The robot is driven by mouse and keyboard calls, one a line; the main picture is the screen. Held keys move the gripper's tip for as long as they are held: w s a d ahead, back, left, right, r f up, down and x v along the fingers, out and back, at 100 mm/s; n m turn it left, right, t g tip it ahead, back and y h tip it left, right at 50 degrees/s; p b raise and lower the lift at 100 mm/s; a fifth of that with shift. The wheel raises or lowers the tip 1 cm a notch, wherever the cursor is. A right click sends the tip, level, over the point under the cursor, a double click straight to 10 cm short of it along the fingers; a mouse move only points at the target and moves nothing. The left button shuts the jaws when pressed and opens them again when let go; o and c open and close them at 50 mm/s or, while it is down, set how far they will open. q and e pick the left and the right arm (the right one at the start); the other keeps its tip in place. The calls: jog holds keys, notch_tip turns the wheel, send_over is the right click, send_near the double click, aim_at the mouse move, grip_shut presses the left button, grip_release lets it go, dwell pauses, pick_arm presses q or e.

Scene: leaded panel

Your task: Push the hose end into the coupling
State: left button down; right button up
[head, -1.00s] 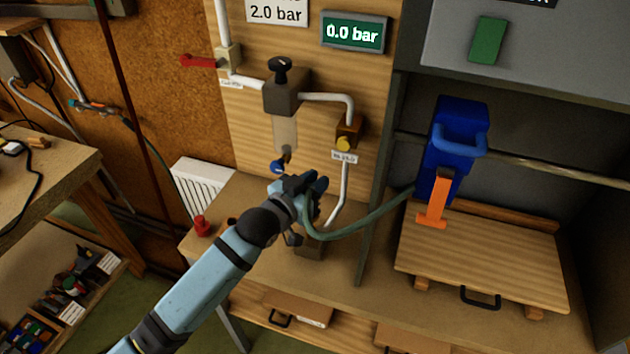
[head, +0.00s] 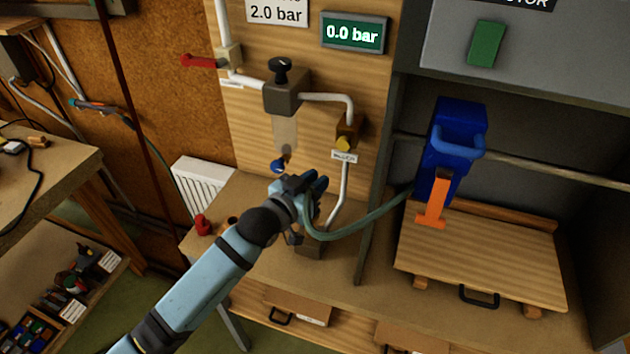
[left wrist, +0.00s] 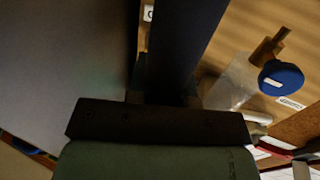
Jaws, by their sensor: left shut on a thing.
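My left gripper (head: 312,188) is shut on the green hose (head: 350,233) in front of the wooden panel. The hose sags from the gripper and rises right toward the blue holder. The hose end is hidden by the gripper in the head view. I cannot clearly make out the coupling. A small dark block (head: 310,247) stands on the bench below the gripper, by the lower end of a white pipe (head: 341,195). My right gripper is not in view.
On the panel are a regulator (head: 284,92) with a clear bowl, a blue knob (head: 278,166), a brass valve (head: 349,132) and a 0.0 bar display (head: 353,33). A grey post (head: 376,190) stands right of the pipe, before the blue holder (head: 452,140) and wooden board (head: 500,258).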

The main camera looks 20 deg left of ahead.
pick_arm(q)
jog(key=shift+p, duration=0.6)
dwell(0.8)
jog(key=shift+f+b, duration=0.95)
jog(key=shift+f, duration=1.1)
jog(key=c, duration=0.9)
grip_release()
jog(key=shift+c, duration=0.2)
jog(key=shift+s, duration=0.1)
jog(key=b+v, duration=0.2)
jog(key=v, duration=1.1)
jog(key=shift+s, duration=0.35)
jog(key=shift+a, duration=0.1)
